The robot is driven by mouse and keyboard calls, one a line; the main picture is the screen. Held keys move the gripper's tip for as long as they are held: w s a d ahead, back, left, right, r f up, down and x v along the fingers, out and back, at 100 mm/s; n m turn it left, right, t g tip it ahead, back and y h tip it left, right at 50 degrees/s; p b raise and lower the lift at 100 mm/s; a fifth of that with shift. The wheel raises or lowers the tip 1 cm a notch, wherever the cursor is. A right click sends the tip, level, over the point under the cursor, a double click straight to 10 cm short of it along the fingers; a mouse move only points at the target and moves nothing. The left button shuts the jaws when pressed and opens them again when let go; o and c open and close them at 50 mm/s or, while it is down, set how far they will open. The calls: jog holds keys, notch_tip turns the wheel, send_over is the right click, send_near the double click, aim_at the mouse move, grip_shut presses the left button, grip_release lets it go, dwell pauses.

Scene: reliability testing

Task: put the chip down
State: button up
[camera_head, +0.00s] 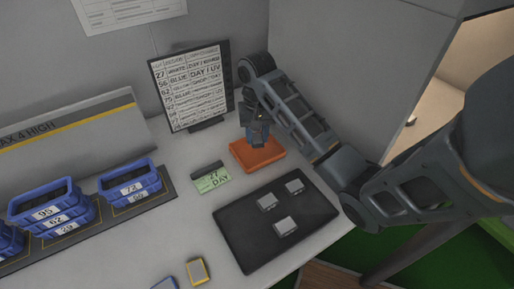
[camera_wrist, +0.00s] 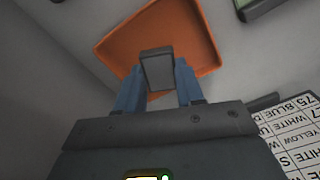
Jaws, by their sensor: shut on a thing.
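My gripper (camera_head: 257,138) is over the orange tray (camera_head: 270,161) at the back of the table. In the wrist view its two blue fingers (camera_wrist: 160,88) are shut on a grey chip (camera_wrist: 157,70). The chip shows in front of the orange tray (camera_wrist: 206,56) there; whether it touches the tray cannot be told. In the head view the held chip is hidden by the gripper. Three other grey chips, one of them here (camera_head: 285,226), lie on a black mat (camera_head: 243,250) in front of the tray.
A green card reading "27 DAY" (camera_head: 212,181) stands left of the tray. A list board (camera_head: 190,88) stands behind it. Stacked blue bins (camera_head: 50,205) stand at the left. A yellow-edged block (camera_head: 198,271) lies at the front edge.

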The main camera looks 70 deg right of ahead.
aim_at(257, 139)
jog(key=shift+f, duration=2)
jog(key=shift+f, duration=0.1)
jog(key=o, duration=1)
